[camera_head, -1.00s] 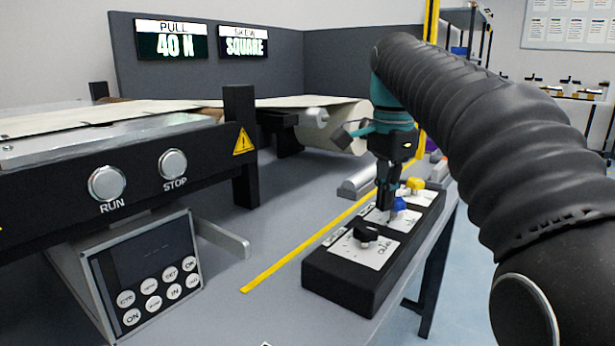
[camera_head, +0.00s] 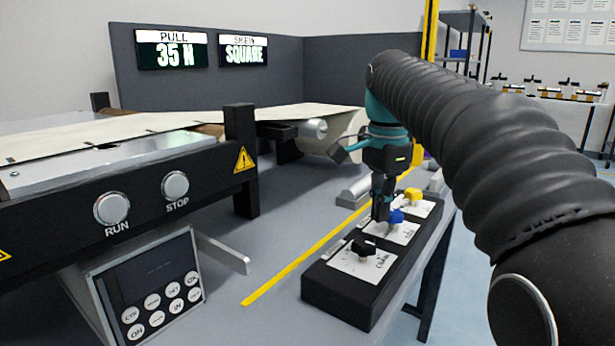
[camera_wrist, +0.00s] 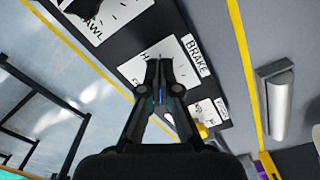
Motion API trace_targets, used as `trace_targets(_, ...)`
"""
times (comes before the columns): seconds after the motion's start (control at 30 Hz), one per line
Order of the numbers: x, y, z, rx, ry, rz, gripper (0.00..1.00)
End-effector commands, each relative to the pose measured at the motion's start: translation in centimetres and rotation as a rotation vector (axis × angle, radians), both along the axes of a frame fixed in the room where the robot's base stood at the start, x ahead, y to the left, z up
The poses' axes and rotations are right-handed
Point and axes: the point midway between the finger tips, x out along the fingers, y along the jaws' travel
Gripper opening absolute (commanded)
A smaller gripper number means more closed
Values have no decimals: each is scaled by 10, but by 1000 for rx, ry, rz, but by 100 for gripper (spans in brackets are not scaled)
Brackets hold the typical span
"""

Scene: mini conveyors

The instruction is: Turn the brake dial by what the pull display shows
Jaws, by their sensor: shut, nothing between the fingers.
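The pull display (camera_head: 172,56) reads 35 N on the back panel. A black control box (camera_head: 340,300) carries a row of dials on white plates. The middle dial (camera_head: 396,216) is blue, and the wrist view shows a BRAKE label (camera_wrist: 196,55) beside the middle plate. My gripper (camera_head: 381,214) points down, shut and empty, at the blue dial's left side in the head view. I cannot tell whether it touches the dial. In the wrist view my gripper (camera_wrist: 158,64) covers the middle plate (camera_wrist: 135,68) in part and largely hides the blue dial.
A black dial (camera_head: 364,247) is at the near end of the box and a yellow dial (camera_head: 413,195) at the far end. The skew display (camera_head: 243,50) reads SQUARE. RUN (camera_head: 111,208) and STOP (camera_head: 175,186) buttons sit on the conveyor at left. A yellow line (camera_head: 290,268) runs beside the box.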

Motion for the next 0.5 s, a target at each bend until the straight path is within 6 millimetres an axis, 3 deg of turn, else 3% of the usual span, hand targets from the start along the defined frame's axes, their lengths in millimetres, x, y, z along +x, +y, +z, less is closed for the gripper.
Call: trace_targets(0.5, 11, 3, 0, 0, 0, 0, 0)
